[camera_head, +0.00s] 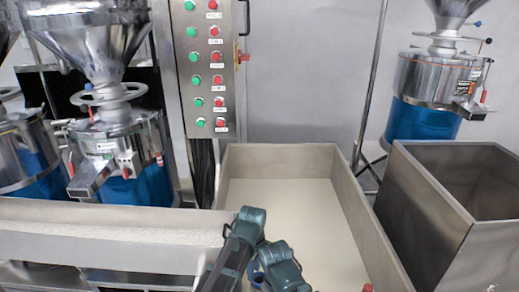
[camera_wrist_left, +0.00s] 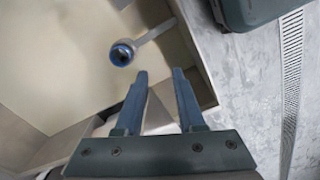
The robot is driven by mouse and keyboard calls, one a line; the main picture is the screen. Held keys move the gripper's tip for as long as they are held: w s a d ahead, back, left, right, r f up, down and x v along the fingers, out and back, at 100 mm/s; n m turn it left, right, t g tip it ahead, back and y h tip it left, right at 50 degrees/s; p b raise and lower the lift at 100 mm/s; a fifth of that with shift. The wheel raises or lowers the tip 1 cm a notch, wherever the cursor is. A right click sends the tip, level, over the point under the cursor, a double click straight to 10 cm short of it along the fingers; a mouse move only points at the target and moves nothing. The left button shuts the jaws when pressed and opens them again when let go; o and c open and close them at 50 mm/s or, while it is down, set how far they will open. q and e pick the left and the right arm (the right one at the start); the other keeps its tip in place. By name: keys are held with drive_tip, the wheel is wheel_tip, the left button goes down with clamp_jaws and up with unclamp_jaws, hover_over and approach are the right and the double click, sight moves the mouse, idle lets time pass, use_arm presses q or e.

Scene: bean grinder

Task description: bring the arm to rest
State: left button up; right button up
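My left arm (camera_head: 236,250) shows as dark teal links at the bottom middle of the head view, folded in front of the large metal bin. Its fingertips cannot be made out there. In the left wrist view, my left gripper (camera_wrist_left: 159,72) has its two blue fingers apart, with nothing held between them. Beyond the fingers, to the upper left, is a small round blue-rimmed thing (camera_wrist_left: 122,53) with a grey bar beside it; I cannot tell what it is. My right gripper is not seen in either view.
The open bin (camera_head: 341,172) has a pale, flat floor. A second metal bin (camera_head: 420,205) stands at the right. Grinders with blue drums (camera_head: 148,186) stand at the left, and another grinder (camera_head: 425,120) is at the back right. A button panel (camera_head: 204,70) stands behind the bin.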

use_arm(q)
drive_tip(key=s+a+m, duration=0.4)
drive_tip(key=a+m, duration=0.3)
drive_tip(key=a, duration=0.1)
drive_tip(key=s+a+m, duration=0.3)
drive_tip(key=a+m, duration=0.3)
drive_tip(key=a, duration=0.1)
drive_tip(key=s+d+f+m+y+b, duration=0.1)
drive_tip(key=s+d+f+m+b, duration=0.4)
drive_tip(key=d+f+b, duration=0.55)
wheel_tip(320, 180, up, 27)
drive_tip(key=s+n+p, duration=0.1)
drive_tip(key=p, duration=2.5)
drive_tip(key=shift+d+f+p, duration=0.15)
drive_tip(key=shift+p, duration=0.15)
drive_tip(key=shift+f, duration=0.1)
